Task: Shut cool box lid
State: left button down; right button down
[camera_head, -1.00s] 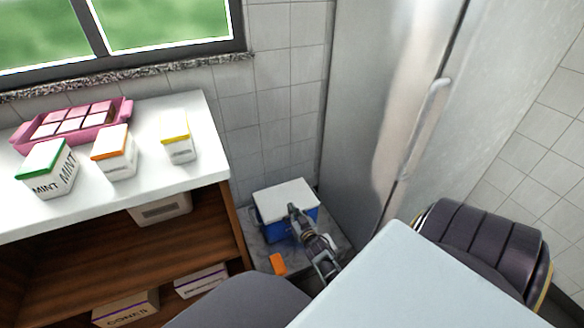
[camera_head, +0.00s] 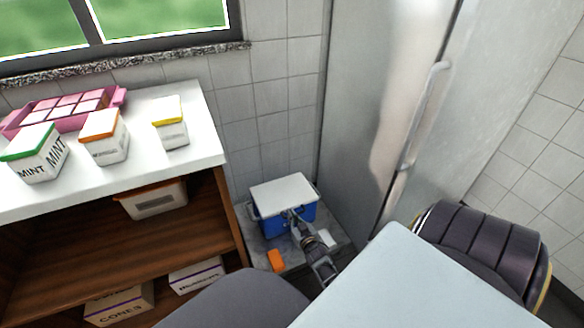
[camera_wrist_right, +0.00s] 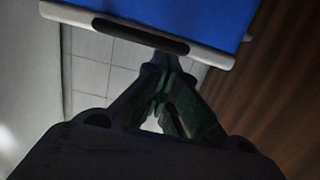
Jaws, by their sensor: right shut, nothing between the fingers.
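The cool box has a blue body (camera_head: 272,228) and a white lid (camera_head: 284,192). In the head view the lid lies flat across the top and looks shut; I see no gap. My right gripper (camera_head: 293,215) is at the front of the box, just below the lid's front edge, shut and empty. In the right wrist view the lid's white rim (camera_wrist_right: 85,20) with a dark slot crosses the top beside the blue body (camera_wrist_right: 200,12). The shut fingertips (camera_wrist_right: 165,70) are close to this rim; I cannot tell if they touch. My left gripper is not in view.
The box stands on a low grey slab (camera_head: 260,252) with an orange block (camera_head: 276,260) and a small white item (camera_head: 326,238). A pale tabletop (camera_head: 400,280) is in front.

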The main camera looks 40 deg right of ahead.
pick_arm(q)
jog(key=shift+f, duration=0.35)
pick_arm(e)
jog(key=shift+s+f, duration=0.1)
jog(key=shift+f, duration=0.8)
pick_arm(q)
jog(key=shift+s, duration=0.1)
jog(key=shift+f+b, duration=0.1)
jog(key=shift+b, duration=0.2)
pick_arm(e)
jog(key=shift+s+f, duration=0.1)
jog(key=shift+f, duration=0.05)
